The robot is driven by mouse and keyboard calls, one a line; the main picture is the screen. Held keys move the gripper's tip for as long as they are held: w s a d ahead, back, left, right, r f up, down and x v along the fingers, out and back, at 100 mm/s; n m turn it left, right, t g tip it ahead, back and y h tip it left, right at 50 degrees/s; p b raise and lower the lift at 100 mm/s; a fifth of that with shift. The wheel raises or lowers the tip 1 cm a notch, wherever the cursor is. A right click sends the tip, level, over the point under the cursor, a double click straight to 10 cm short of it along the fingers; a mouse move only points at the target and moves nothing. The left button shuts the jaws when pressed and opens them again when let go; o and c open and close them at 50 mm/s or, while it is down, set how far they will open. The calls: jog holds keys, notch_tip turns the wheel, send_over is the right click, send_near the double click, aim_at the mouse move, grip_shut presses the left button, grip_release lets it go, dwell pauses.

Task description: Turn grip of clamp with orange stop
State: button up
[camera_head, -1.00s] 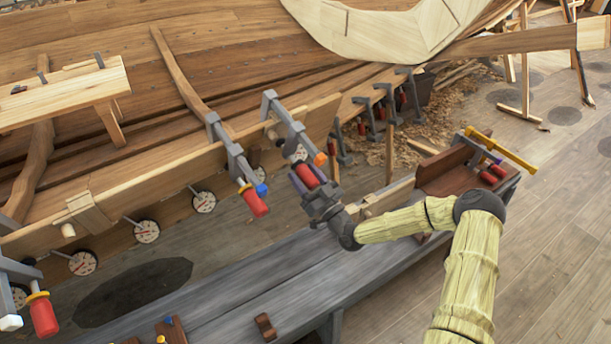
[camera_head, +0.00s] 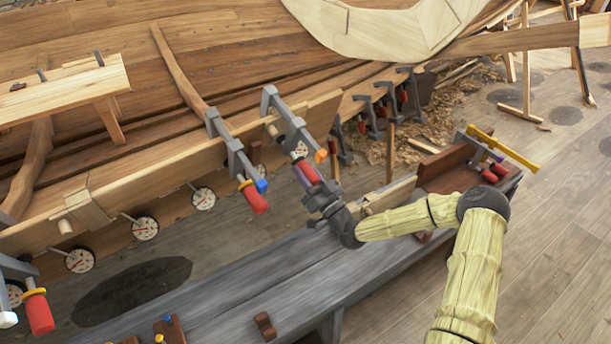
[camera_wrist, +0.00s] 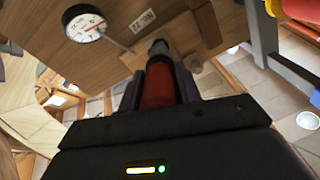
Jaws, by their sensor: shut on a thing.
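The clamp with the orange stop (camera_head: 320,156) hangs on the hull plank, its grey bar (camera_head: 286,112) slanting down to the right. Its red grip (camera_head: 309,174) points down toward my gripper (camera_head: 318,193). My gripper is shut on this grip from its lower end. In the wrist view the red grip (camera_wrist: 158,90) sits between the two dark fingers (camera_wrist: 160,84), with the screw rising from it toward the wood. The fingers hide part of the grip.
A neighbouring clamp with a blue stop (camera_head: 261,186) and red grip (camera_head: 254,201) hangs close at left. Dial gauges (camera_head: 204,198) line the plank; one also shows in the wrist view (camera_wrist: 85,24). A grey bench (camera_head: 250,290) runs below my arm.

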jog(key=m+b, duration=0.1)
jog(key=m, duration=0.2)
jog(key=m+b, duration=0.2)
jog(key=m, duration=0.1)
jog(key=shift+s+f, duration=0.1)
jog(key=shift+f, duration=0.1)
jog(key=m+b, duration=0.1)
jog(key=m, duration=0.5)
jog(key=shift+r, duration=0.15)
jog(key=shift+b, duration=0.3)
jog(key=o, duration=1)
jog(key=shift+r, duration=0.1)
jog(key=shift+s, duration=0.1)
jog(key=b+v, duration=0.1)
jog(key=v, duration=1.6)
jog(key=shift+d, duration=0.15)
